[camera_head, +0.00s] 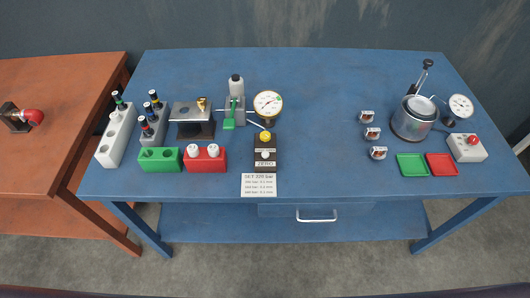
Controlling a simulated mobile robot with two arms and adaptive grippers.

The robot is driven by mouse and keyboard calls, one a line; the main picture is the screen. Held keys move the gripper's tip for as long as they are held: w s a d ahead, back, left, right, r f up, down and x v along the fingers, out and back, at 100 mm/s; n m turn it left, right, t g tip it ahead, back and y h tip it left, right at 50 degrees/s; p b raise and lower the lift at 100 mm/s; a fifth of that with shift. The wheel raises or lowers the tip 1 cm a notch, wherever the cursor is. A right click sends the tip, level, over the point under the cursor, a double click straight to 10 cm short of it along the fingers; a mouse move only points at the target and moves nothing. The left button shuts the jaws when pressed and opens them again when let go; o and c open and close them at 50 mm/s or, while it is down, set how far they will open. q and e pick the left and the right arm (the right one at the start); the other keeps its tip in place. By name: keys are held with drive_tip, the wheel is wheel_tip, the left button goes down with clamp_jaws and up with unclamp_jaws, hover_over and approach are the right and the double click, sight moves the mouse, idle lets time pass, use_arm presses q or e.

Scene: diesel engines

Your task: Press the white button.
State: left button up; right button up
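A small black box (272,163) stands near the front middle of the blue table, with a label reading "ZERO" on its front. A round white button (265,154) shows on it, just above the label. A yellow knob-like part (265,136) sits behind the white button. Whether the white button is pressed in cannot be told. Neither of my grippers shows in the head view, and nothing covers the white button.
A dial gauge (268,103) stands behind the box, and a printed card (259,185) lies in front. A red block (205,160) with white parts is to the left. A pot-like device (412,120) and a red-button box (466,149) stand at right.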

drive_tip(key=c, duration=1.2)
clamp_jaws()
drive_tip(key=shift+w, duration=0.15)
